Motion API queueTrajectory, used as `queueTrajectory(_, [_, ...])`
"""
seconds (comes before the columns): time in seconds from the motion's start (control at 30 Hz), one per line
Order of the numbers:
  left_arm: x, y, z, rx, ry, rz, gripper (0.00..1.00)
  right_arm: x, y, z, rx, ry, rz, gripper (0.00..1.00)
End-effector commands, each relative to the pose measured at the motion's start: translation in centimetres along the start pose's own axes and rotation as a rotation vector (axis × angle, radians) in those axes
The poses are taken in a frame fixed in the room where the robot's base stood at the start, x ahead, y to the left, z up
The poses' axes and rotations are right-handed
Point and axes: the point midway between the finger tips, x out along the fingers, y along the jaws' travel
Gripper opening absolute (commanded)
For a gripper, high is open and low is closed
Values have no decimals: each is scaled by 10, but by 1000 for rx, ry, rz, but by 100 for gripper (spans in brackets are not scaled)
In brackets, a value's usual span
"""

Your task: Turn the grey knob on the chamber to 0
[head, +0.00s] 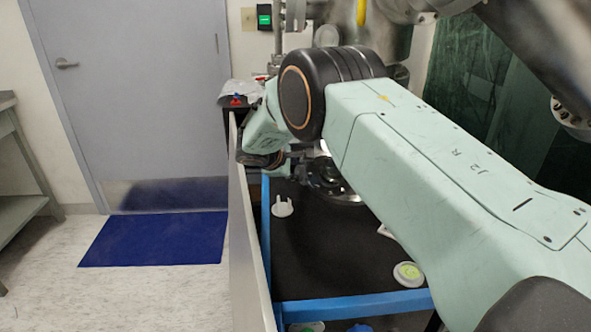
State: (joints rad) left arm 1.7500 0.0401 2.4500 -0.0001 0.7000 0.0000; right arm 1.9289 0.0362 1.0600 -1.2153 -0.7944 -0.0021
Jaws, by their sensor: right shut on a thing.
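My right arm reaches in from the lower right and bends down at its black elbow joint. My right gripper (322,177) is small, dark and partly behind the arm, by a shiny round metal flange (346,192). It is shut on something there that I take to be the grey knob. The knob's face and its marks are hidden, so I cannot read its setting. Metal parts of the chamber (393,42) show behind the elbow; my arm covers most of the rest. My left gripper is not in view.
A blue-framed cart (350,306) with a black top (315,250) holds a white pronged piece (283,207) and a round white-and-green item (408,273). A pale panel (247,240) edges its left side. A blue mat (155,240) lies before a grey door (135,90).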

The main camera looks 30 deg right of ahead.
Motion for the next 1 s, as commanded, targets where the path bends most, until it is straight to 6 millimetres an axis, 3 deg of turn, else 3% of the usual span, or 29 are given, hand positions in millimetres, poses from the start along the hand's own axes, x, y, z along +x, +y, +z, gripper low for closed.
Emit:
queueTrajectory(0.17, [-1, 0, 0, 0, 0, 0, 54, 1, 0, 2, -3, -6, -4, 0])
queueTrajectory(0.6, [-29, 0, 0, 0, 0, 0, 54, 1, 4, 3, -157, -10, -130, 0])
queueTrajectory(1.0, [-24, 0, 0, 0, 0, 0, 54, 3, 4, 3, -283, -8, -228, 0])
